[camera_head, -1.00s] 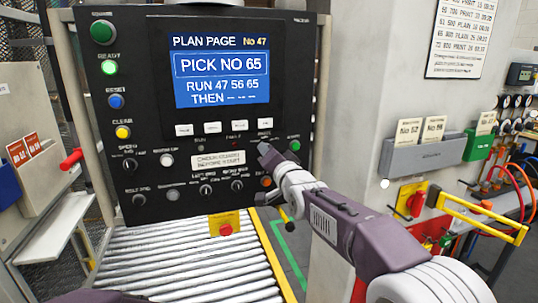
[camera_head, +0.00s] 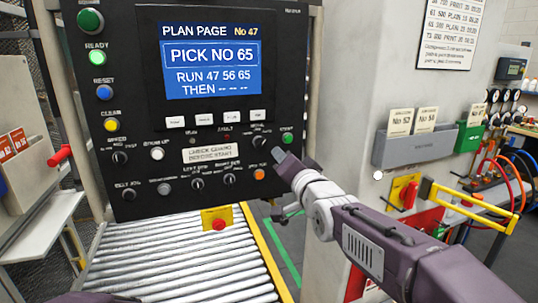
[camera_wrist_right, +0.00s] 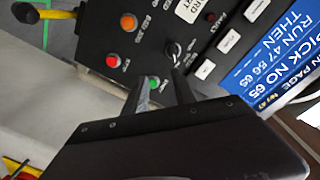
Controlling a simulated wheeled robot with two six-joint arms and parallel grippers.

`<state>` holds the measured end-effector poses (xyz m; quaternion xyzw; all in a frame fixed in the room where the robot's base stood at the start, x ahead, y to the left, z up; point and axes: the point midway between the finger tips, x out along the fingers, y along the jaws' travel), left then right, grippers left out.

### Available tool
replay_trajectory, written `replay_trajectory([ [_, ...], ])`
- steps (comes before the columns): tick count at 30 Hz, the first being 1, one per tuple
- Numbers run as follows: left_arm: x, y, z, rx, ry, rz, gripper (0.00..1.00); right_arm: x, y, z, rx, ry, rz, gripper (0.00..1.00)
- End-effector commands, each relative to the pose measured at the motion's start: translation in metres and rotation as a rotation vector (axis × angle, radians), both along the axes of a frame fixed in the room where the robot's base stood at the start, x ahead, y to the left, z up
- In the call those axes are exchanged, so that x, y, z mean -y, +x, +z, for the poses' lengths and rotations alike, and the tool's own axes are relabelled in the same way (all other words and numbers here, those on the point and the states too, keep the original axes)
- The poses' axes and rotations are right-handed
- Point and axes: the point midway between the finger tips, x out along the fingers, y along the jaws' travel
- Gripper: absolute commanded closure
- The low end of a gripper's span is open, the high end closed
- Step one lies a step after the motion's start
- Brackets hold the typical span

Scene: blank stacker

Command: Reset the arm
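My right arm (camera_head: 370,240) reaches in from the lower right of the head view. Its gripper (camera_head: 287,158) is in front of the control panel's lower right, just below the green start button (camera_head: 287,138). In the right wrist view the two fingers (camera_wrist_right: 160,82) stand apart with nothing between them; the green button (camera_wrist_right: 153,83) shows in the gap behind. The panel (camera_head: 130,60) has a blue screen (camera_head: 212,62) reading "PICK NO 65", "RUN 47 56 65". A blue reset button (camera_head: 104,92) is on its left side. My left gripper is out of view.
A roller conveyor (camera_head: 180,260) runs below the panel, with a red stop button (camera_head: 219,225) on a yellow box above it. A red handle (camera_head: 60,155) projects at the left.

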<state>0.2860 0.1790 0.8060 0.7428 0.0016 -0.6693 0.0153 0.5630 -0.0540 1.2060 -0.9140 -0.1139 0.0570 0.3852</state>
Motion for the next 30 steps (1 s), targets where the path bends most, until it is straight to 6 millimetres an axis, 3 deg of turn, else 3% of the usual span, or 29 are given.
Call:
replay_trajectory([
  [2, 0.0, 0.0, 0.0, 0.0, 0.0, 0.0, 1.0, 0.033, 0.004, -0.053, -0.113, -0.027, -0.063, 0.68],
  [5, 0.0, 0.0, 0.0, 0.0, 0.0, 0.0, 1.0, 0.068, -0.012, -0.139, -0.323, -0.117, -0.114, 0.68],
  [6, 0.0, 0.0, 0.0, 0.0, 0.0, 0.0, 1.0, 0.079, -0.024, -0.174, -0.412, -0.165, -0.123, 0.68],
  [9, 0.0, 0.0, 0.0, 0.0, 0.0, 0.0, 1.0, 0.102, -0.067, -0.252, -0.636, -0.29, -0.11, 0.68],
  [12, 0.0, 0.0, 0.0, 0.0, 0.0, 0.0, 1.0, 0.116, -0.118, -0.31, -0.831, -0.404, -0.058, 0.68],
  [16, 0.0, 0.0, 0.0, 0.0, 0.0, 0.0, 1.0, 0.124, -0.184, -0.362, -1.042, -0.529, 0.052, 0.68],
  [19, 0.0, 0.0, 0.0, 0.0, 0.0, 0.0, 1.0, 0.124, -0.235, -0.388, -1.175, -0.624, 0.174, 0.68],
  [22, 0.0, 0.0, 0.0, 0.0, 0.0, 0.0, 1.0, 0.124, -0.282, -0.401, -1.281, -0.753, 0.363, 0.68],
  [24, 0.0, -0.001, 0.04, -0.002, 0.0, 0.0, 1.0, 0.124, -0.28, -0.359, -1.267, -0.774, 0.383, 0.68],
  [30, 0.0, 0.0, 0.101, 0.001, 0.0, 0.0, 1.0, 0.124, -0.279, -0.299, -1.266, -0.773, 0.379, 0.68],
])
